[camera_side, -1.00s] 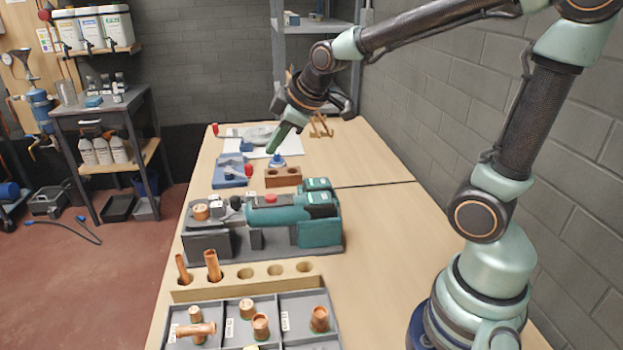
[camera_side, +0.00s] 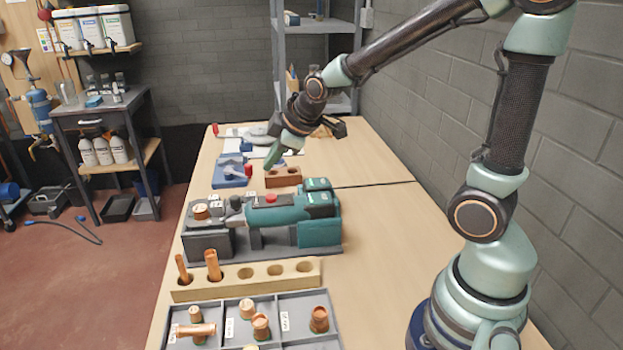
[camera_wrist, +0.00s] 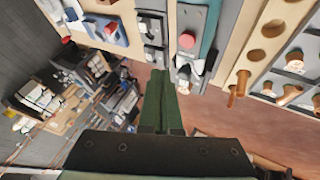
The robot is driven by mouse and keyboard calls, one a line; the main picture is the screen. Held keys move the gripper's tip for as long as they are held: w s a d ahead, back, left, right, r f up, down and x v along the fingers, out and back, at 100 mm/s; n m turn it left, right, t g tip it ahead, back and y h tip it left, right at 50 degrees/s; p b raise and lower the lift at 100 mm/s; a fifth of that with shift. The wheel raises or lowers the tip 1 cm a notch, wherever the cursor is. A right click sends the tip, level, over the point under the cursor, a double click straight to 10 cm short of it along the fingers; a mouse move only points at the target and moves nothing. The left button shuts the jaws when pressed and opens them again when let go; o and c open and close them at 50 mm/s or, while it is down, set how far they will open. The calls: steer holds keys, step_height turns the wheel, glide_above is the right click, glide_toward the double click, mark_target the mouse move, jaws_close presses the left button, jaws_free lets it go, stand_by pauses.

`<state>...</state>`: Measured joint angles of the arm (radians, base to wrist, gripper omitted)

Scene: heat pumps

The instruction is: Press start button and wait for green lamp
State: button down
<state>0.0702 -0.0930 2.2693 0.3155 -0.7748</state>
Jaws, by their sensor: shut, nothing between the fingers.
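A teal and grey machine (camera_side: 280,216) stands across the middle of the bench. A red button (camera_side: 271,198) is on its top; a red button also shows in the wrist view (camera_wrist: 187,41). Small dark panels (camera_side: 318,190) with pale markings sit at its right end. I cannot tell which control is the start button, and no lit green lamp is visible. My gripper (camera_side: 270,159) has green fingers pressed together. It is in the air above the bench beyond the machine, apart from it. The shut fingers also show in the wrist view (camera_wrist: 161,85).
A brown block (camera_side: 283,178) and a blue fixture (camera_side: 231,172) lie behind the machine. In front are a wooden rack (camera_side: 245,279) with copper tubes and a grey tray (camera_side: 283,303) of copper fittings.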

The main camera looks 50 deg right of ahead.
mark_target(275, 197)
steer(key=shift+f, duration=2.45)
steer(key=shift+f, duration=0.15)
steer(key=shift+f, duration=0.25)
steer(key=shift+f, duration=0.4)
stand_by(0.9)
steer(key=shift+r, duration=0.8)
steer(key=shift+r, duration=0.1)
steer(key=shift+r, duration=2.45)
